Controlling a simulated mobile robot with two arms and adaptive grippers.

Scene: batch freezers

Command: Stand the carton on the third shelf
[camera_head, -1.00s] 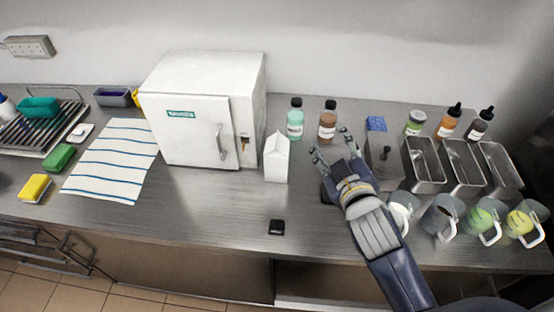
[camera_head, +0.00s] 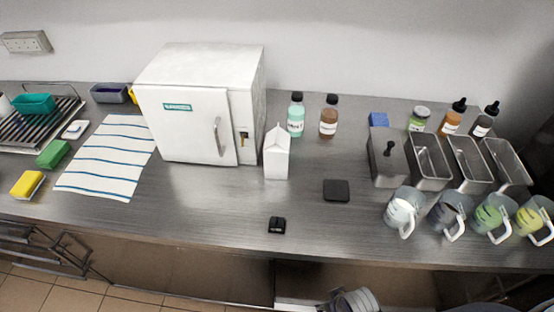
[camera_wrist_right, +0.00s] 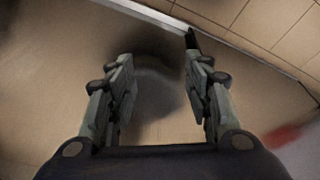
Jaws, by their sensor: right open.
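A white gable-top carton (camera_head: 277,154) stands upright on the steel counter, just right of the white freezer (camera_head: 200,125). The freezer door is shut, so its shelves are hidden. My right arm shows only at the bottom edge of the head view, below the counter front. In the right wrist view my right gripper (camera_wrist_right: 160,85) is open and empty, with tiled floor beyond its fingers. My left gripper is in neither view.
Two capped bottles (camera_head: 328,116) stand behind the carton. A black pad (camera_head: 336,190) and a small black device (camera_head: 277,225) lie in front. Steel bins (camera_head: 428,162) and several jugs (camera_head: 403,211) crowd the right. A striped towel (camera_head: 107,158) lies left.

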